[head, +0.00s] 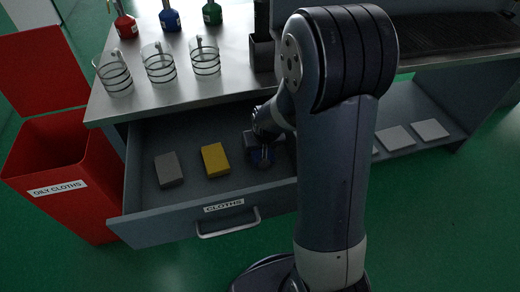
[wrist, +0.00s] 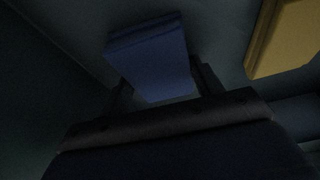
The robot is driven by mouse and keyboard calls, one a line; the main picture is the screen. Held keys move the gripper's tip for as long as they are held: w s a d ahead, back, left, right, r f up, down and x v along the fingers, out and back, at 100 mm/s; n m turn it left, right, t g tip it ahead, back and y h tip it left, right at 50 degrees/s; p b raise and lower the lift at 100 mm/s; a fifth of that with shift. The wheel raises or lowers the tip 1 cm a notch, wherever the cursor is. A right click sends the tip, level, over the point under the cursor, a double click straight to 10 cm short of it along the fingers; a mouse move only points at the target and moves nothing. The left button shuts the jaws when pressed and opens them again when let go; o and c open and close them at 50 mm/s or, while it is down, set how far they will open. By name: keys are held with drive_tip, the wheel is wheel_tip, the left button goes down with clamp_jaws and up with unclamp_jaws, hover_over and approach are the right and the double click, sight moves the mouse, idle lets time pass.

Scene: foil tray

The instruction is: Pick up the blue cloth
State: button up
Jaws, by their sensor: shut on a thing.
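The blue cloth (wrist: 152,62) is a folded block between my gripper's two fingers in the wrist view. In the head view only a small dark blue part of it (head: 262,155) shows below the gripper, inside the drawer. My gripper (head: 262,150) is at the right part of the open drawer, shut on the blue cloth. Its fingers (wrist: 162,88) show on both sides of the cloth in the wrist view. My arm hides the drawer's right end. I cannot tell whether the cloth touches the drawer floor.
The open drawer labelled CLOTHS (head: 150,229) also holds a grey cloth (head: 169,170) and a yellow cloth (head: 215,160). A red OILY CLOTHS bin (head: 85,185) stands at left. Glass beakers (head: 159,62) and small bottles (head: 170,18) stand on the bench above. Pale pads (head: 395,138) lie on the lower shelf.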

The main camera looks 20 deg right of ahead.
wheel_tip(320, 180, up, 10)
drive_tip(key=p, duration=0.2)
drive_tip(key=shift+p, duration=0.3)
